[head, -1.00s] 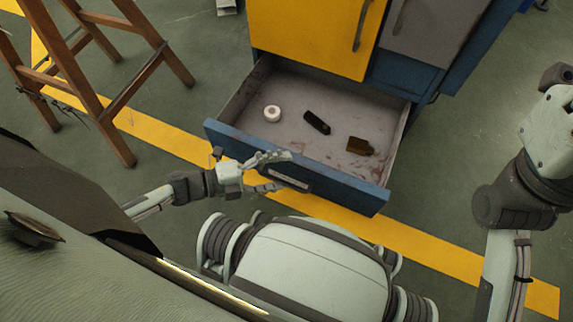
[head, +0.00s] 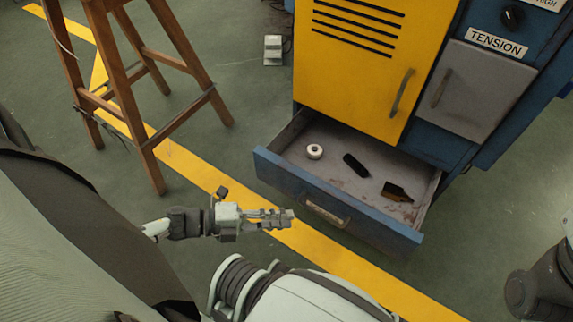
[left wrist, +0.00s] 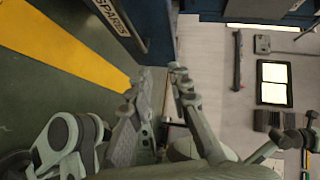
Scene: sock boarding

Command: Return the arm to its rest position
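My left gripper (head: 278,219) is in front of the open drawer (head: 335,199), to the left of its handle (head: 325,214) and apart from it in the head view. Its fingers look close together there. In the left wrist view its two fingers (left wrist: 158,88) stand side by side with a gap between them and nothing in it. The drawer holds a white roll (head: 314,151), a black slim item (head: 356,165) and a dark brown item (head: 396,191). Part of my right arm shows at the right edge of the head view; its gripper is out of frame.
A yellow door (head: 350,60) and a grey door (head: 478,92) are shut above the drawer. A wooden stool (head: 140,90) stands at the left. A yellow floor line (head: 190,165) crosses the green floor. A small grey thing (head: 273,50) lies beside the cabinet.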

